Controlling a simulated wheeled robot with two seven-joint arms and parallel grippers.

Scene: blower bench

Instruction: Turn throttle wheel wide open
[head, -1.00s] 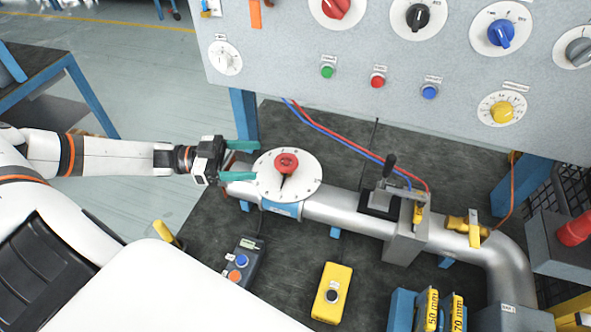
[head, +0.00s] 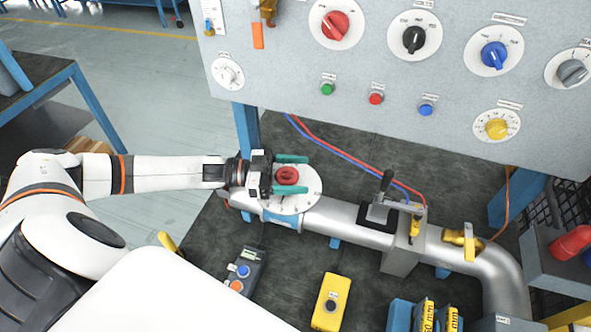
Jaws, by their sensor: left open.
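The red throttle wheel (head: 288,175) sits at the centre of a round white dial plate (head: 308,197) on top of the silver pipe (head: 348,219). My left gripper (head: 292,174) is open, with its two green fingers on the far and near sides of the wheel. From this view I cannot tell whether the fingers touch the wheel. The gripper body covers the left part of the dial plate, and the wheel's pointer is hidden. My right gripper does not show.
A grey panel (head: 270,84) with coloured knobs stands behind the pipe. A clamp with a black handle (head: 386,182) and a yellow valve lever (head: 460,238) stand to the right. A black button box (head: 245,268) and a yellow button box (head: 331,302) lie in front.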

